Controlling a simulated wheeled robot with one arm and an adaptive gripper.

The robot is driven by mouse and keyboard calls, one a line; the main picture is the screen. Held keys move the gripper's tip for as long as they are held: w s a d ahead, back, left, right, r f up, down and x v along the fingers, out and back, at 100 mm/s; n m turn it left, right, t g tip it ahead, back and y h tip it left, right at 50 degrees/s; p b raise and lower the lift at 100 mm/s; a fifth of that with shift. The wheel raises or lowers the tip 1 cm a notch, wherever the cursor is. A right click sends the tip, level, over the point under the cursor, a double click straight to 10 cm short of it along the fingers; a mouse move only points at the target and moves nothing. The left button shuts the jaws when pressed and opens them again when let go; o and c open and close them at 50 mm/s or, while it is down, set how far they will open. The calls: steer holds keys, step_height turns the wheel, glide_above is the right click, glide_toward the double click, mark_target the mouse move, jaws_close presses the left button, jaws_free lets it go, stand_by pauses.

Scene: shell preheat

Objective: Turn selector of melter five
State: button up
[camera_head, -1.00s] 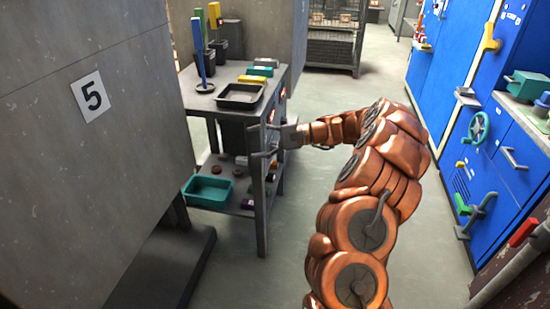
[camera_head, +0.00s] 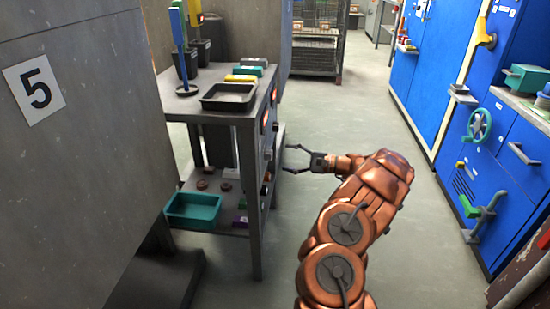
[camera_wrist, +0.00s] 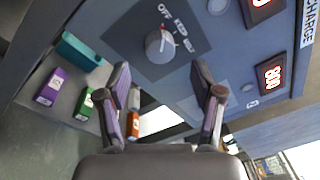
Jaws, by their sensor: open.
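A grey cabinet (camera_head: 100,130) with a "5" placard (camera_head: 33,89) fills the left of the head view. In the wrist view, a round grey selector knob (camera_wrist: 160,46) with a red mark sits on a dark plate lettered "OFF" and "KEEP"; a third label is hard to read. No melter number shows beside it. My gripper (camera_head: 292,158) is open and empty at the right side of the grey worktable (camera_head: 248,205). In the wrist view, my gripper (camera_wrist: 163,82) has its fingers spread, with the knob above the gap between their tips, apparently not touched.
Red-digit displays (camera_wrist: 270,75) sit right of the knob. The table bears a black tray (camera_head: 228,97); its lower shelf holds a teal bin (camera_head: 193,210) and small coloured blocks. Blue cabinets (camera_head: 480,150) with a handwheel (camera_head: 478,126) line the right. The floor between is clear.

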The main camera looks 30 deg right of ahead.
mark_target(268, 155)
steer(key=b+x, duration=0.1)
steer(key=x, duration=0.4)
steer(key=shift+w+a, duration=0.1)
steer(key=shift+a, duration=0.05)
steer(key=c, duration=1.1)
steer(key=shift+c, duration=0.2)
